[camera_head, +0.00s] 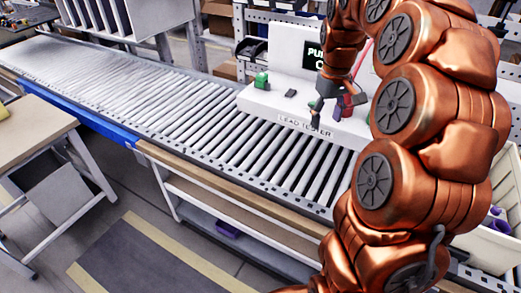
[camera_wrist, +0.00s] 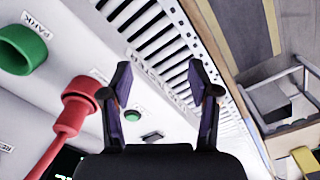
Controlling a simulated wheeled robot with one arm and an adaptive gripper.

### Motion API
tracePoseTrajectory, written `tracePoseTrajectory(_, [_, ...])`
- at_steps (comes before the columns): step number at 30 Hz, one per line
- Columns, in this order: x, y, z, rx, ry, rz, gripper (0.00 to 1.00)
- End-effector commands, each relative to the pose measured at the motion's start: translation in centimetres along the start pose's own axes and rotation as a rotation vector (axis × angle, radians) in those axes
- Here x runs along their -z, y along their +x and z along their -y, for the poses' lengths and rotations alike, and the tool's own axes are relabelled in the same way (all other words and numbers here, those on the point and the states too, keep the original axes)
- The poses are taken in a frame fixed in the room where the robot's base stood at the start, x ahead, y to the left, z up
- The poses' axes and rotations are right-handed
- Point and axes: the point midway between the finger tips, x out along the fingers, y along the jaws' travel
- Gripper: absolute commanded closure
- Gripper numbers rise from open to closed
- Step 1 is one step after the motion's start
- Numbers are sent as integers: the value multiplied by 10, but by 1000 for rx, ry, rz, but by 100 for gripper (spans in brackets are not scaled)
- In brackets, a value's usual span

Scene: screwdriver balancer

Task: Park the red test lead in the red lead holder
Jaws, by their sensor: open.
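My gripper (camera_wrist: 158,105) is open, with nothing between its two dark fingers. In the head view my gripper (camera_head: 328,104) is low over the front of the white lead tester (camera_head: 262,102). A red piece with a thick collar and a thinner red shaft (camera_wrist: 66,130) is just left of the left finger in the wrist view. It looks like the red test lead, perhaps seated in a red fitting; I cannot tell where one ends. A green round holder (camera_wrist: 22,50) is at the upper left, beside a "PARK" label. In the head view my arm hides part of this area.
A wooden-topped table (camera_head: 35,130) is at the left.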

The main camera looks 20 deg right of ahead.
Motion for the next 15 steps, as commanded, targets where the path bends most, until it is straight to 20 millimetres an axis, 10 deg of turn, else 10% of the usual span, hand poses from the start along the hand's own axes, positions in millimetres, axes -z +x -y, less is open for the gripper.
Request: tracePoseTrajectory(15, [36, 51, 58, 5, 17, 4, 39])
